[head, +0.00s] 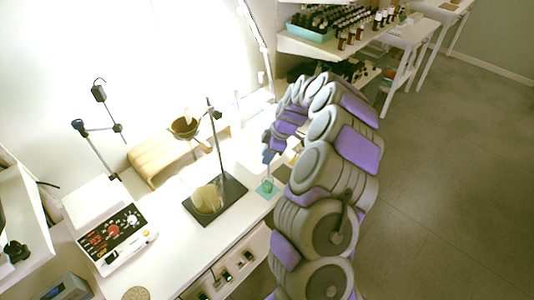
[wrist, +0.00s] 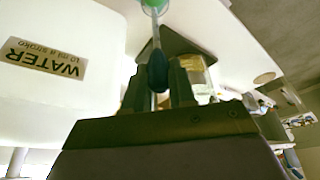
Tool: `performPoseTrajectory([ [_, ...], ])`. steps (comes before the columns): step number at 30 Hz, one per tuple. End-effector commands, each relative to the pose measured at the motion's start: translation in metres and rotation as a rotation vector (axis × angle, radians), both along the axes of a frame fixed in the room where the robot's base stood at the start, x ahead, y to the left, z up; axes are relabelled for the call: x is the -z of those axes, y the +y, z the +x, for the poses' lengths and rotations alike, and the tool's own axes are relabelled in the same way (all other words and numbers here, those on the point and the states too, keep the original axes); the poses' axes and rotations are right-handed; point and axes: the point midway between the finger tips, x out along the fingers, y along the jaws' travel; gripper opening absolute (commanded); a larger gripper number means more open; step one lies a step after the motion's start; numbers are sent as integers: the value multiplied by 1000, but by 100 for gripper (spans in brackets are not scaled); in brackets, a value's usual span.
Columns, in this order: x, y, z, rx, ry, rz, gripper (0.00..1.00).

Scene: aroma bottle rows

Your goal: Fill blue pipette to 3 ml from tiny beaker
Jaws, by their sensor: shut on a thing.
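My gripper (wrist: 160,88) is shut on the blue bulb of the blue pipette (wrist: 157,70) in the wrist view. The clear stem runs from the bulb towards a small green-tinted vessel (wrist: 155,4), which looks like the tiny beaker and is cut by the top edge. In the head view the tiny beaker (head: 267,186) stands on a small teal mat near the bench's right edge. The blue pipette (head: 268,157) is just above it, hanging roughly upright. My arm partly hides my gripper there. I cannot tell whether the tip is inside the liquid, nor the fill level.
A ring stand's dark base (head: 232,188) with a glass flask (head: 207,198) stands left of the beaker. A wooden rack (head: 160,158) and a control box with knobs (head: 115,238) are further left. A white body with a WATER label (wrist: 45,58) shows in the wrist view.

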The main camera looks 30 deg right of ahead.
Motion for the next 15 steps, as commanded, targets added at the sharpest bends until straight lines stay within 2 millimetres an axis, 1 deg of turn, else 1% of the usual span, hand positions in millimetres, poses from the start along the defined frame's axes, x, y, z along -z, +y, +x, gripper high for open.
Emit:
performPoseTrajectory([
  [1, 5, 0, 0, 0, 1, 0, 18],
  [15, 35, 0, 0, 0, 1, 0, 18],
])
